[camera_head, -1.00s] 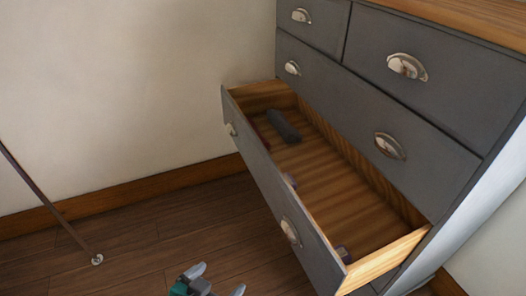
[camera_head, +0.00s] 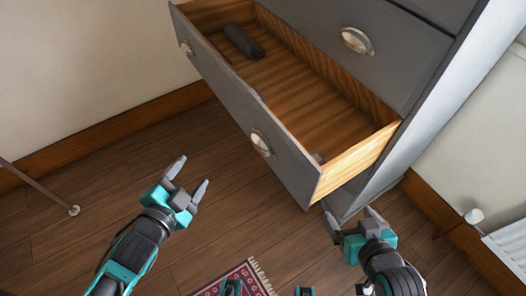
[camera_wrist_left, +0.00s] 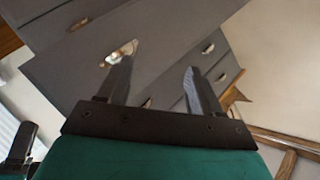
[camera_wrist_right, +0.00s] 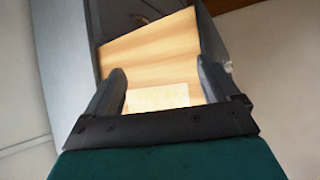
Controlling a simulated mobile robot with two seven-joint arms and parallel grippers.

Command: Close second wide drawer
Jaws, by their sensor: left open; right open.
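The wide drawer (camera_head: 235,95) of the grey dresser is pulled out, with its wooden inside showing. It has two metal cup handles, a nearer one (camera_head: 260,143) and a farther one (camera_head: 187,48). A dark rolled item (camera_head: 243,41) lies inside at the far end. My left gripper (camera_head: 190,176) is open and empty, in front of the drawer and apart from it. In the left wrist view the drawer front shows beyond its fingers. My right gripper (camera_head: 352,217) is open and empty, near the drawer's near end. The drawer's wooden side (camera_wrist_right: 150,60) shows between its fingers; contact cannot be told.
The dresser body (camera_head: 400,45) stands behind the drawer, with a shut drawer above. A fringed rug (camera_head: 245,277) lies on the wooden floor in front. A thin pole (camera_head: 40,188) stands at left, and a white radiator (camera_head: 508,250) at right. Floor left of the drawer is clear.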

